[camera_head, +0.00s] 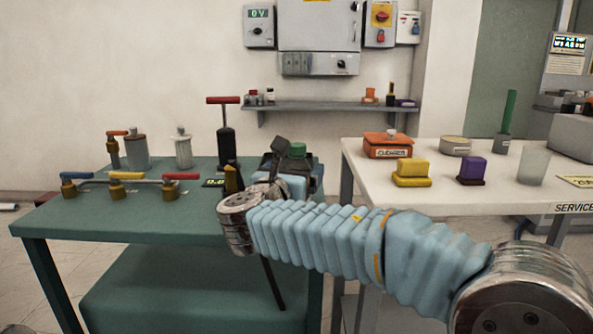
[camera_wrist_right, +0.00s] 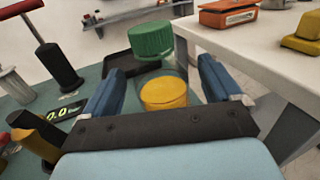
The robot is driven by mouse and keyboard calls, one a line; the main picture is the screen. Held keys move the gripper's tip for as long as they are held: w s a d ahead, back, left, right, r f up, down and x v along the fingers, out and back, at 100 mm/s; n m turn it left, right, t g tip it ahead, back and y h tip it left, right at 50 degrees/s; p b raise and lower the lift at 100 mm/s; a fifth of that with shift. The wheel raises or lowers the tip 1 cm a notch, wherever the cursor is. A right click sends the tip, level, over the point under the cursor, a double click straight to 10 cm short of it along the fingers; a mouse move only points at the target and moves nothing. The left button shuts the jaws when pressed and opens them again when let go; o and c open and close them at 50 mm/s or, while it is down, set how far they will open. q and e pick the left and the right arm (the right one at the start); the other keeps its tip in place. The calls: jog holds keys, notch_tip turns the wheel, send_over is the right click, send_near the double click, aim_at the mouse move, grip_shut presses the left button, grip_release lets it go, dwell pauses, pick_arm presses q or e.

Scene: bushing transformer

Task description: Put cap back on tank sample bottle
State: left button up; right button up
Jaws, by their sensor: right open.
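The sample bottle (camera_wrist_right: 163,93), clear with yellow liquid low inside, stands between the fingers of my right gripper (camera_wrist_right: 160,85) in the wrist view. The blue fingers are open, one on each side, with a visible gap to the bottle. The green ribbed cap (camera_wrist_right: 152,40) is at the bottle's top; whether it is fully seated I cannot tell. In the head view the cap (camera_head: 297,150) shows just beyond my right gripper (camera_head: 284,172), and the bottle's body is mostly hidden by the gripper. My left gripper is not in view.
The green table (camera_head: 110,225) holds valves on a pipe (camera_head: 125,180) and a black pump with red handle (camera_head: 225,130) left of the gripper. A white service table (camera_head: 500,195) stands to the right, with an orange box (camera_head: 388,145) near its edge.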

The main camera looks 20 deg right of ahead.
jog(key=v, duration=1.1)
jog(key=shift+b, duration=0.4)
